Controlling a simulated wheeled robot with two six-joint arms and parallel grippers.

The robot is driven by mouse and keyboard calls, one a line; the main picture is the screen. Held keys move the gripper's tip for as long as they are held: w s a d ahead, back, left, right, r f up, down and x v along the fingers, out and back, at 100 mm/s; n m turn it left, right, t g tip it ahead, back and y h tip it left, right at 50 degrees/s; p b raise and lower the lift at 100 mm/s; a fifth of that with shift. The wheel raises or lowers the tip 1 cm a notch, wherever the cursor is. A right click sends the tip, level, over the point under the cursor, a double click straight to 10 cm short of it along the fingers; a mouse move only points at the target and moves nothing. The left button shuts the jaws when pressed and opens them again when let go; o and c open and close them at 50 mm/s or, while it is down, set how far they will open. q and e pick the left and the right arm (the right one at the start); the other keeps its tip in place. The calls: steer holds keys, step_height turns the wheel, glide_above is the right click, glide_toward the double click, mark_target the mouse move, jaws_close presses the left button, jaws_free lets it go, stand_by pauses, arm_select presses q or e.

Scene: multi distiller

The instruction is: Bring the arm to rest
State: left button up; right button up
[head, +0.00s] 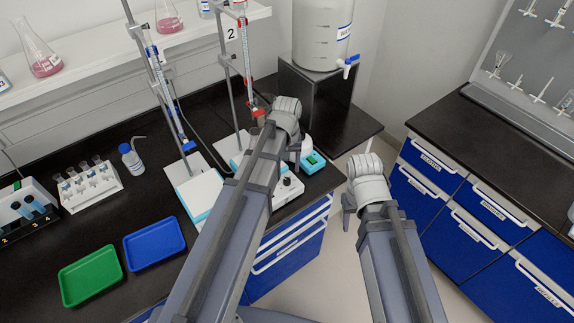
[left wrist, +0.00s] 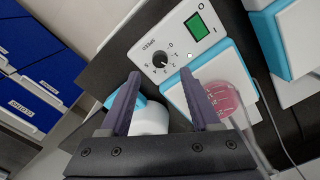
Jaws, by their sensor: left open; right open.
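My left arm reaches up the middle of the head view, and its grey wrist (head: 286,112) is over the bench near the second burette stand. Its fingers are mostly hidden there. In the left wrist view my left gripper (left wrist: 160,75) is open and empty, with its two dark fingers apart in front of a stirrer's control panel (left wrist: 178,42). My right arm stands in front of the blue cabinets, with a pale wrist (head: 368,178). My right gripper (head: 349,203) is open over the floor gap; its fingers are only partly seen, with nothing visible in them.
A flask with pink liquid (left wrist: 222,98) stands on a stirrer plate close to my left fingers. Burette stands (head: 160,80), a white stirrer (head: 203,196) and a water tank (head: 322,35) are nearby. Green (head: 90,276) and blue (head: 154,243) trays lie left.

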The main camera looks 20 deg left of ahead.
arm_select(q)
steer(key=shift+r+p, duration=0.45)
steer(key=shift+r, duration=0.45)
arm_select(e)
steer(key=shift+r, duration=0.9)
arm_select(q)
steer(key=shift+s+d, duration=0.1)
steer(key=s+d+f+m+y+b, duration=0.1)
steer(key=s+d+m, duration=0.6)
steer(key=s+d, duration=0.4)
steer(key=s, duration=0.3)
steer(key=shift+s, duration=0.3)
arm_select(e)
steer(key=shift+f, duration=0.65)
